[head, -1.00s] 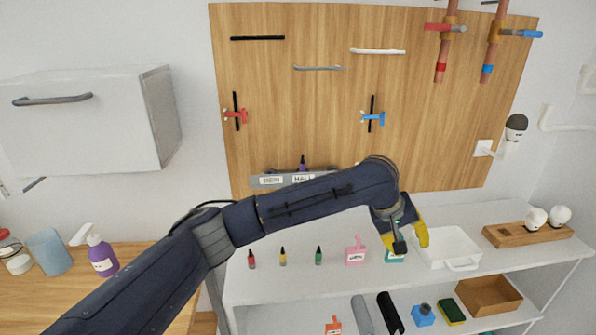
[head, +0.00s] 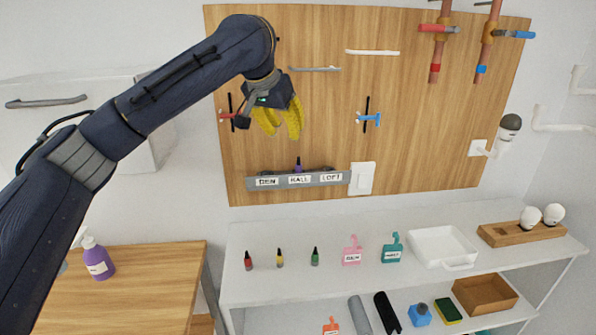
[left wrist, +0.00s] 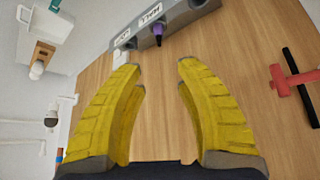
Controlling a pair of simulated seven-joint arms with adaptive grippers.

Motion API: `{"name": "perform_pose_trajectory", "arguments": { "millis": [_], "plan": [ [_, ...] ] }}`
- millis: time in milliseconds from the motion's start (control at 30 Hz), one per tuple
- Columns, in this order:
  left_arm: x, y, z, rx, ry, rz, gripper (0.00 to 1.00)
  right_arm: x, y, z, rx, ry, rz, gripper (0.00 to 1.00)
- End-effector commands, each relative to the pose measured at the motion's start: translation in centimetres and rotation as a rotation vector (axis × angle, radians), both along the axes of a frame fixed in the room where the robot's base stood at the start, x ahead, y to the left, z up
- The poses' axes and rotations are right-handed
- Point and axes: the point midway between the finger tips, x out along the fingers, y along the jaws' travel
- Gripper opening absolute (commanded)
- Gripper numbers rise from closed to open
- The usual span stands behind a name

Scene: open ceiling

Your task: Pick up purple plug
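The purple plug (head: 298,165) sits upright in the grey rail (head: 340,179) at the bottom of the wooden board, above the HALL label. It also shows in the left wrist view (left wrist: 158,32), at the top and between my fingertips in line, but beyond them. My left gripper (head: 284,134) has yellow fingers and hangs in front of the board, just above and left of the plug. In the left wrist view its fingers (left wrist: 160,68) are spread apart with nothing between them. My right gripper does not show.
Red (head: 248,262), yellow (head: 280,259) and green (head: 315,258) plugs stand on the white shelf top. A red-handled valve (head: 227,116) is left of my left gripper.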

Motion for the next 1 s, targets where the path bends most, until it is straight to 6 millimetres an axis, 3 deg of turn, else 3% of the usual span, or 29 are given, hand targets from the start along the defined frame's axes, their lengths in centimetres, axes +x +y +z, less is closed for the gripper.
{"name": "perform_pose_trajectory", "arguments": {
  "millis": [333, 767, 1000],
  "plan": [
    [2.9, -1.6, -5.3, -0.003, 0.004, 0.001, 0.34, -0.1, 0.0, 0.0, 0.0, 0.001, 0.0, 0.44],
    [4.3, -2.2, -7.6, -0.002, 0.002, 0.002, 0.34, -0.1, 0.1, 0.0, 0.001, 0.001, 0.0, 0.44],
    [5.5, -3.0, -10.1, -0.002, 0.004, 0.001, 0.34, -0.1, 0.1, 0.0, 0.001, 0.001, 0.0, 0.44]
  ]
}}
